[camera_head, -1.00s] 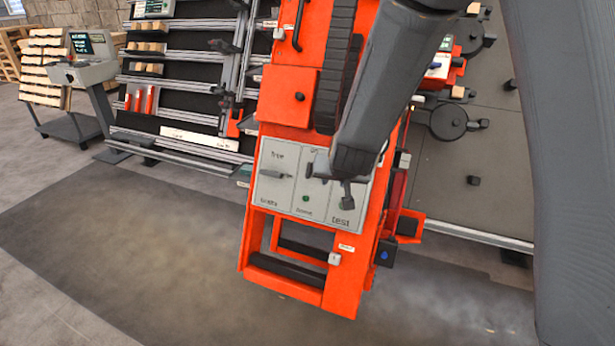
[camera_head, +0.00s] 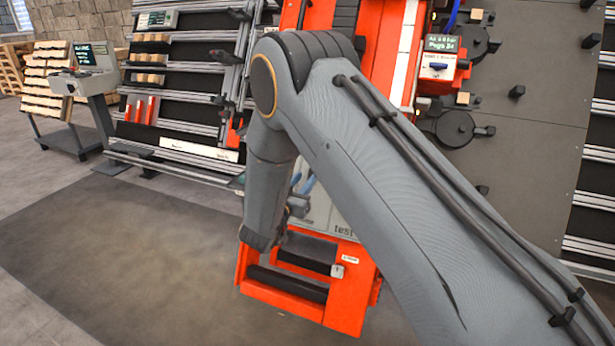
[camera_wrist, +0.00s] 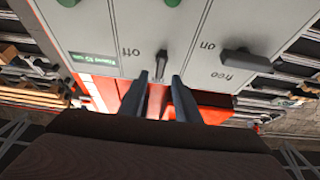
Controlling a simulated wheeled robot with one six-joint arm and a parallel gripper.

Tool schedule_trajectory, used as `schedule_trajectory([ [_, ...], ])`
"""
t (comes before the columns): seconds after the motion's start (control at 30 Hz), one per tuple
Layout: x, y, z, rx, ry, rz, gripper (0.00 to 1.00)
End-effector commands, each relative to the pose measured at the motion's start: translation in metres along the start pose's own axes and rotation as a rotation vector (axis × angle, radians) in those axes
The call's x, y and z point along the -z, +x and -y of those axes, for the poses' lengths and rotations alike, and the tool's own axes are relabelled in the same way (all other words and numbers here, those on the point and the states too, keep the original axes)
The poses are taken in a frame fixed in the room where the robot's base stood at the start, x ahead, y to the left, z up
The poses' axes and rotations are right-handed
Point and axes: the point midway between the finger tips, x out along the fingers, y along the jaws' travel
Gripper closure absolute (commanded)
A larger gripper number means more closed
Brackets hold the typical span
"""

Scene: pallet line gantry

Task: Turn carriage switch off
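The grey switch panel (camera_wrist: 90,30) on the orange machine fills the upper wrist view, upside down. A small grey lever (camera_wrist: 161,66) stands beside the word "off". A larger dark handle (camera_wrist: 246,61) lies to its right, near "on" and "free". I cannot tell which is the carriage switch. My gripper (camera_wrist: 161,80) is open, its two dark fingers apart, with the small lever just beyond and between the tips. Contact is not clear. In the head view my arm covers most of the panel (camera_head: 343,216); the gripper (camera_head: 302,186) shows partly in front of it.
The orange frame (camera_head: 345,305) with dark rollers continues below the panel. A small green display (camera_wrist: 92,57) sits at the panel's edge. A console (camera_head: 97,72) and racks (camera_head: 180,105) stand to the left. The floor (camera_head: 130,255) at front left is clear.

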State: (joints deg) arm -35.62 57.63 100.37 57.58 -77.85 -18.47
Motion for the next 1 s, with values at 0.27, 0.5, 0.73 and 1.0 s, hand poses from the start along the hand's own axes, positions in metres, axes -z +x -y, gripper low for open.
schedule_trajectory([
  [0.27,0.000,0.033,-0.001,0.000,0.001,0.000,0.70],
  [0.5,0.000,0.038,-0.001,0.000,0.000,0.002,0.70],
  [0.73,0.000,0.038,-0.001,0.000,0.000,0.001,0.91],
  [1.0,0.000,0.037,0.000,0.003,-0.003,0.001,1.00],
])
